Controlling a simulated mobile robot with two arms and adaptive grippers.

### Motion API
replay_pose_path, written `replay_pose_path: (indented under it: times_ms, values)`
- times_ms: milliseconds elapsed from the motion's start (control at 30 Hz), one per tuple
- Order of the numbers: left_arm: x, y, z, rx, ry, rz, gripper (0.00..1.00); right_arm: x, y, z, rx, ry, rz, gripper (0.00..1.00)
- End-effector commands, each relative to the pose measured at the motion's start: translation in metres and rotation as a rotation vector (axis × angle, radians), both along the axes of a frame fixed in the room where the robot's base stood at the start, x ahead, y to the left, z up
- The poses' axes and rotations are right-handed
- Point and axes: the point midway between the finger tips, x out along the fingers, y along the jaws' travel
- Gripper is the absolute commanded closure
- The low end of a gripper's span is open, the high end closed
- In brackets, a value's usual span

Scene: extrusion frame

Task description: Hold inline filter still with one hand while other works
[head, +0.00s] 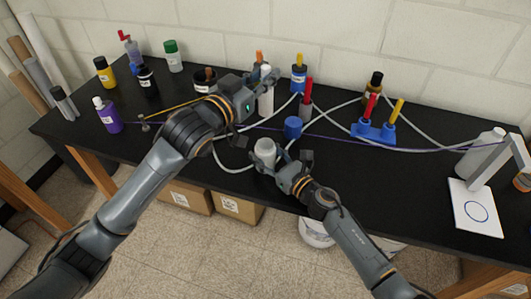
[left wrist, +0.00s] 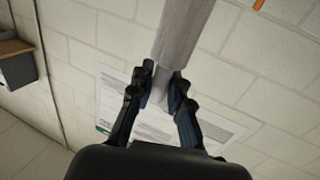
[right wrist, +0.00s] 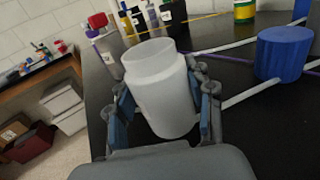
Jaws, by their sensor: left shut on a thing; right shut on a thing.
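My left gripper (head: 264,78) is shut on a pale grey-white cylinder (head: 266,103) and holds it near the back of the bench. In the left wrist view this cylinder (left wrist: 183,35) runs up from between the fingers. My right gripper (head: 264,168) is shut around a whitish, wide-necked jar (head: 265,150) near the front edge. In the right wrist view the jar (right wrist: 160,90) is slightly tilted, between both fingers. I cannot tell for sure which held thing is the inline filter. A blue cylinder (head: 292,127) stands just behind and right of the jar, apart from it.
Pale tubes (head: 336,107) and a purple cord cross the black bench (head: 330,180). A blue holder (head: 373,130) with red and yellow handles stands right. A white plate (head: 475,208) with a grey post lies far right. Several bottles, including a purple one (head: 107,116), stand left.

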Motion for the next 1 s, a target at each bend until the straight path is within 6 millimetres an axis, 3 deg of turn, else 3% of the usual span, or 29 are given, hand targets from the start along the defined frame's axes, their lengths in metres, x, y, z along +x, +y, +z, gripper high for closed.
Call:
replay_pose_path:
  times_ms: [1000]
  values:
    - [0.0,0.0,-0.069,0.0,0.003,0.0,1.0,0.0,0.0,-0.001,-0.001,0.001,-0.001,0.83]
